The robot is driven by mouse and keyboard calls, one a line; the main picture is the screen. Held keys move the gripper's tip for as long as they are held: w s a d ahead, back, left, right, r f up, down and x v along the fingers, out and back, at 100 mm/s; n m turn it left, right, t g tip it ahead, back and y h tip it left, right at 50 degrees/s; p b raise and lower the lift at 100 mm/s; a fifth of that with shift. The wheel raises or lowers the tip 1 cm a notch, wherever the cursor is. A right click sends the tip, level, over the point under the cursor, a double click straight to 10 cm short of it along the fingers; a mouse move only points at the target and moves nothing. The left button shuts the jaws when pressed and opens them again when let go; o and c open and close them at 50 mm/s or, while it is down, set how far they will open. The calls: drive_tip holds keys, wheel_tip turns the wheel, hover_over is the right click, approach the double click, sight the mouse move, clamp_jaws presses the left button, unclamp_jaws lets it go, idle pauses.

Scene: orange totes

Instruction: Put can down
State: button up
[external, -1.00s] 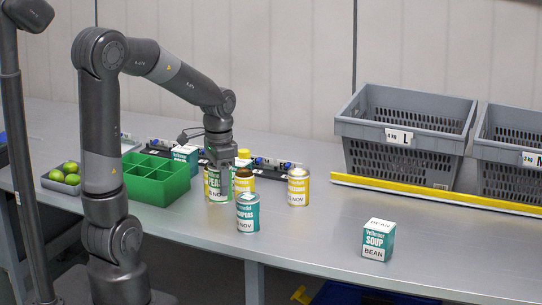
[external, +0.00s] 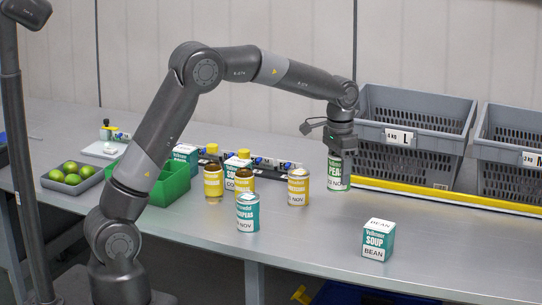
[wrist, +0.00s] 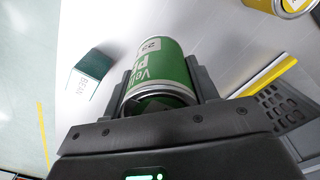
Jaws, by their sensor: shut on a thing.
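My gripper (external: 339,156) is shut on a green and white can (external: 336,174), just left of the yellow rail in front of the crates. The can is upright in the external view. Its base is close to the table surface, but I cannot tell whether it touches. In the wrist view the green can (wrist: 160,75) sits between the two fingers, with its label partly showing. The top of the can is hidden by the gripper in the external view.
Grey crates (external: 405,155) stand behind the yellow rail (external: 445,196). A yellow can (external: 298,188), a teal can (external: 247,214) and a soup box (external: 377,241) stand nearby. A green divided tray (external: 177,187) and limes are left.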

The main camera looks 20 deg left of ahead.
drive_tip(key=d, duration=0.4)
drive_tip(key=w+a+f, duration=0.1)
drive_tip(key=w+f, duration=0.1)
drive_tip(key=w, duration=0.1)
drive_tip(key=w+a+f, duration=0.2)
drive_tip(key=w+f, duration=0.1)
drive_tip(key=w, duration=0.1)
drive_tip(key=w+a+f, duration=0.2)
drive_tip(key=w+f, duration=0.1)
drive_tip(key=shift+w+a, duration=0.2)
drive_tip(key=shift+w, duration=0.05)
drive_tip(key=shift+f, duration=1.9)
drive_tip(key=shift+f, duration=0.1)
drive_tip(key=o, duration=1.2)
